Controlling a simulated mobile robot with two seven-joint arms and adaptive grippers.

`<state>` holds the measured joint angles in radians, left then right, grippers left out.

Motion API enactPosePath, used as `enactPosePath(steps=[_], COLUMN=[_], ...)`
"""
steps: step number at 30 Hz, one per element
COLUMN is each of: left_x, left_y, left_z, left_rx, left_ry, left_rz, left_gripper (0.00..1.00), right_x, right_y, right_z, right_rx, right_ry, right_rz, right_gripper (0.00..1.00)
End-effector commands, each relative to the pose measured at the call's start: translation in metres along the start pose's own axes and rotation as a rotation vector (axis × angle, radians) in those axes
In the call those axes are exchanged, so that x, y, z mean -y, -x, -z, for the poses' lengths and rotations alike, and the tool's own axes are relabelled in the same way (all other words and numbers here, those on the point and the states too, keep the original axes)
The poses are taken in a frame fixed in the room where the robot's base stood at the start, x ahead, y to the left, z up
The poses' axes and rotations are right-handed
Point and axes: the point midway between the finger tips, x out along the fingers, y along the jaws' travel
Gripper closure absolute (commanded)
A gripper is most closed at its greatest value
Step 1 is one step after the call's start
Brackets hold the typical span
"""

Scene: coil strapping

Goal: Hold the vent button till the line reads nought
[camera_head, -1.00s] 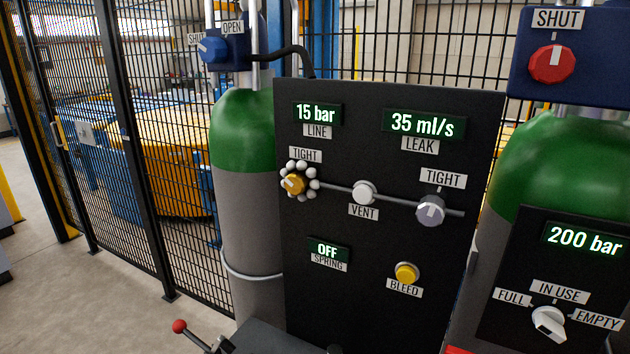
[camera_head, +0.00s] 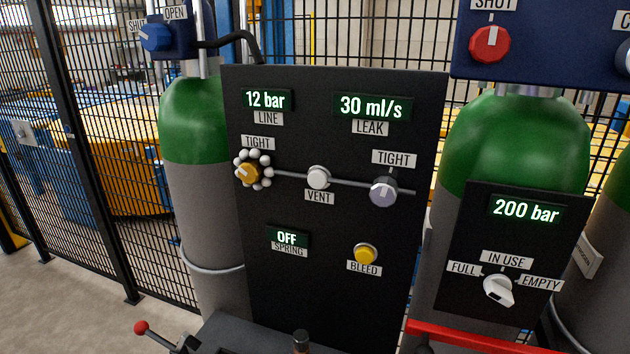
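The white round vent button (camera_head: 318,177) sits mid-panel on the black panel (camera_head: 335,290), above its VENT label. The line display (camera_head: 266,101) at the panel's upper left reads 12 bar. The leak display (camera_head: 373,106) reads 30 ml/s. A gold knob (camera_head: 249,174) ringed by white balls is left of the button, and a grey knob (camera_head: 383,191) is right of it. A yellow bleed button (camera_head: 365,254) is lower right, and the spring display (camera_head: 288,238) reads OFF. Neither of my grippers shows, and nothing is seen touching the vent button.
A green-topped cylinder (camera_head: 200,120) with a blue knob (camera_head: 155,37) stands left of the panel. Another (camera_head: 520,150) stands right, with a red knob (camera_head: 489,44) marked SHUT and a 200 bar display (camera_head: 526,209). A black mesh fence runs behind. A red-tipped lever (camera_head: 141,328) is at lower left.

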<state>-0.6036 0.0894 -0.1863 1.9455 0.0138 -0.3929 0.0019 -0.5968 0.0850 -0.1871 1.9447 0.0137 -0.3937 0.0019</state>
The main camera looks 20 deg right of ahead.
Motion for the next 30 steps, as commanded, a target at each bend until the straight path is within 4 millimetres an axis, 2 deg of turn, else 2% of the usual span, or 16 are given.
enactPosePath(steps=[10,19,30], left_x=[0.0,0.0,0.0], left_y=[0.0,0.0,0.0], left_z=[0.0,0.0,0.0], left_rx=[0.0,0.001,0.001], left_ry=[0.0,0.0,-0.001], left_rz=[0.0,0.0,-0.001], left_gripper=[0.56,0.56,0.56], right_x=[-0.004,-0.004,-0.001], right_y=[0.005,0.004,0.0], right_z=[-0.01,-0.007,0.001], right_rx=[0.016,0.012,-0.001], right_ry=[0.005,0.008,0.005], right_rz=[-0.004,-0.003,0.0], right_gripper=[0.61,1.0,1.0])
